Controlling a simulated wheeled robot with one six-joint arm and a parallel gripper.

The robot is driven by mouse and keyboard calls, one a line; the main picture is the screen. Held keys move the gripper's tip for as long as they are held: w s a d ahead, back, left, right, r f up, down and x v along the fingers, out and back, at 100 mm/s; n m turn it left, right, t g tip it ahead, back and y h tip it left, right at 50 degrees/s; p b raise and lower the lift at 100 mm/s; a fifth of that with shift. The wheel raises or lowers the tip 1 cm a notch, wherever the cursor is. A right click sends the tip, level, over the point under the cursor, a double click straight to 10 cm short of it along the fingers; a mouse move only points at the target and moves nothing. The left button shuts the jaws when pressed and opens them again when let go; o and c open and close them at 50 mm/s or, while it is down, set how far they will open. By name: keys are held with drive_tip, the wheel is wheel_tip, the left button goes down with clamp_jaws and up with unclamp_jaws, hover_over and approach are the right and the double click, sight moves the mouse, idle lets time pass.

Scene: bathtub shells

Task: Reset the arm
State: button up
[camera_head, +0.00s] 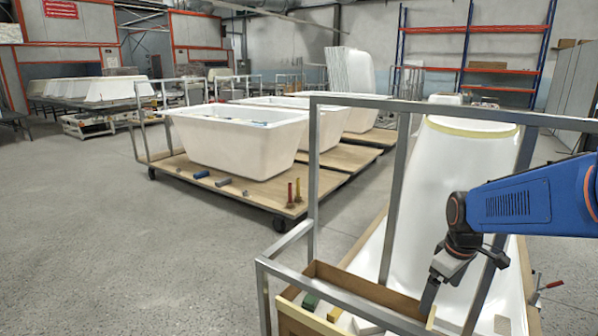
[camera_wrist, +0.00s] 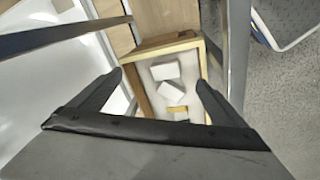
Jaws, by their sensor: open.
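My blue arm (camera_head: 515,205) reaches in from the right in the head view. My gripper (camera_head: 430,298) points down over a wooden box (camera_head: 365,287) on the near cart. In the wrist view my gripper (camera_wrist: 158,80) is open, its two dark fingers spread apart with nothing between them. The box (camera_wrist: 141,82) lies beyond the fingertips, and its pale floor holds white blocks (camera_wrist: 172,92) and a piece with a yellow edge. In the head view a green block (camera_head: 310,302) and a yellowish one show at the box. Part of the box interior is hidden by its wall.
A grey metal frame (camera_head: 313,170) stands around the box and close to my arm. A white tub shell (camera_head: 440,190) stands behind it. Another cart (camera_head: 225,180) carries white tubs (camera_head: 237,140) and small tools. The concrete floor at left (camera_head: 80,230) is clear.

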drive_tip(key=s+a+r+m+t, duration=0.1)
drive_tip(key=s+a+r+m, duration=0.1)
drive_tip(key=s, duration=0.7)
drive_tip(key=s+a+r+m+t, duration=0.1)
drive_tip(key=s+a+r+m, duration=0.2)
drive_tip(key=s, duration=0.7)
drive_tip(key=shift+s+a+r+m+t, duration=0.2)
drive_tip(key=shift+a+m+t, duration=0.2)
drive_tip(key=shift+a+m, duration=0.55)
drive_tip(key=shift+a, duration=0.1)
